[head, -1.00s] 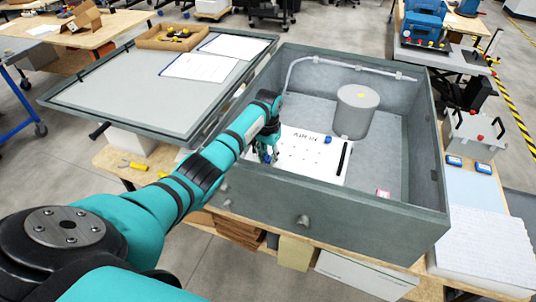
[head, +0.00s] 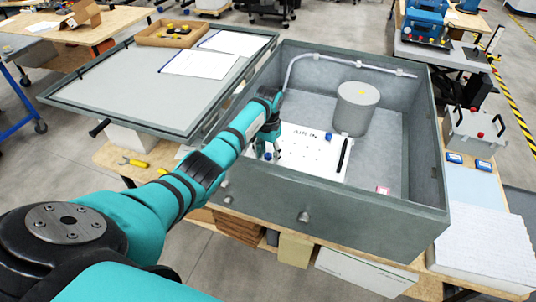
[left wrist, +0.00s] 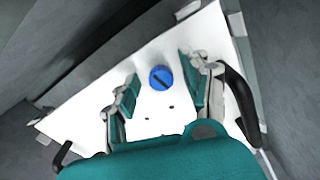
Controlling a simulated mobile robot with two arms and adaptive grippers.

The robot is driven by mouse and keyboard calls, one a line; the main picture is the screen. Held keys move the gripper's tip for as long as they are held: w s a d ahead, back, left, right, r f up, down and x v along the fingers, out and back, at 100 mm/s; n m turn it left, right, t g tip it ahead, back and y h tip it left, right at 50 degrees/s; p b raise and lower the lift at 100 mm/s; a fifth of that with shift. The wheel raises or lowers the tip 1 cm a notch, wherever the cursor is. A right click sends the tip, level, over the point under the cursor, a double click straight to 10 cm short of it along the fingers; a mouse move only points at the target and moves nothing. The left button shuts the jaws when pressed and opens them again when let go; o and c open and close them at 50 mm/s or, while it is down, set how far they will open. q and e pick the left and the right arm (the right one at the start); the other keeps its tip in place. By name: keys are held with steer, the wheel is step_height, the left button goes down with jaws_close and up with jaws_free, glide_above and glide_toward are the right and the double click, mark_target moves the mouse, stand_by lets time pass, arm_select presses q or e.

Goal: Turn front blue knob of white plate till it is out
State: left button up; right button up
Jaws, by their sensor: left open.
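The white plate (head: 310,158) lies on the floor of the open grey box, marked AIR IN. The front blue knob (head: 267,156) is at its near left part, below my left gripper (head: 272,151). In the left wrist view, a round blue knob (left wrist: 161,78) with a dark slot stands between the spread fingers of my left gripper (left wrist: 158,74), with a gap on both sides. Whether the fingertips reach down to its height is unclear. Another blue knob (head: 328,137) is at the plate's far edge. My right gripper is not in view.
The box's grey walls (head: 335,198) rise around the plate. A grey cylinder (head: 356,108) stands behind it and a pipe (head: 345,64) runs along the back wall. A black handle (head: 343,156) is on the plate's right side. The box floor at right is mostly clear.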

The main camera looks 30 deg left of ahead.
mark_target(269, 154)
arm_select(q)
step_height(269, 154, up, 12)
steer(key=shift+f, duration=0.2)
steer(key=shift+w, duration=0.1)
